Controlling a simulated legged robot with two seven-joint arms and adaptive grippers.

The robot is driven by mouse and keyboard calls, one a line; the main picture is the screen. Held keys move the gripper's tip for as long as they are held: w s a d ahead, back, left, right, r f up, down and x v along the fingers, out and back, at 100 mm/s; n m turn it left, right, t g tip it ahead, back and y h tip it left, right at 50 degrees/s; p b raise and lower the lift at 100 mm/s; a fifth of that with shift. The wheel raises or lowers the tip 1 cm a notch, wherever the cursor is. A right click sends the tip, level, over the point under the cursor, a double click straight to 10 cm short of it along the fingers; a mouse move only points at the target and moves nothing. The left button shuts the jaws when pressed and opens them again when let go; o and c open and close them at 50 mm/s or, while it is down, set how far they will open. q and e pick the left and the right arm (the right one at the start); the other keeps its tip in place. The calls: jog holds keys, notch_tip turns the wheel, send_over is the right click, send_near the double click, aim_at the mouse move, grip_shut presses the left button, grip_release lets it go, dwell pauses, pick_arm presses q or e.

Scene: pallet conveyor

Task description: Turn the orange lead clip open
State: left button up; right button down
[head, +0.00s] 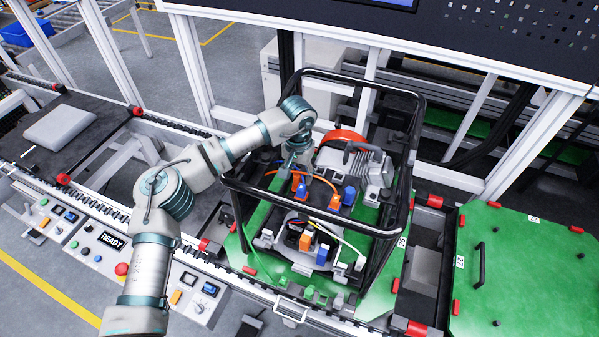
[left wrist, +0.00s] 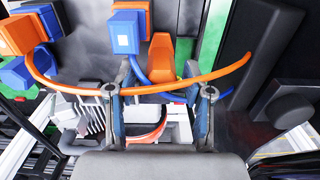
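A generator-like machine stands inside a black tube frame (head: 412,150) on a green pallet (head: 385,285). My left gripper (head: 297,165) reaches down into the frame from the left. In the left wrist view its two fingers (left wrist: 166,98) are apart with nothing held between them. An orange clip (left wrist: 162,57) lies just beyond the fingertips, roughly in line with the gap. An orange lead (left wrist: 85,88) curves across the view close to the fingers; I cannot tell whether they touch it. Orange and blue connectors (head: 335,202) also show in the head view. My right gripper is not in view.
A blue block (left wrist: 126,32) and more orange and blue connectors (left wrist: 20,50) sit left of the clip. The frame bars surround my left gripper closely. A second green pallet (head: 525,265) with a black handle lies to the right. A control panel (head: 95,240) is at the left.

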aim_at(298, 173)
pick_arm(q)
jog(key=shift+w+a, duration=0.1)
jog(key=shift+w+r, duration=0.1)
jog(key=shift+r, duration=0.15)
notch_tip(298, 173, up, 11)
jog(key=shift+s+r, duration=0.2)
dwell(0.5)
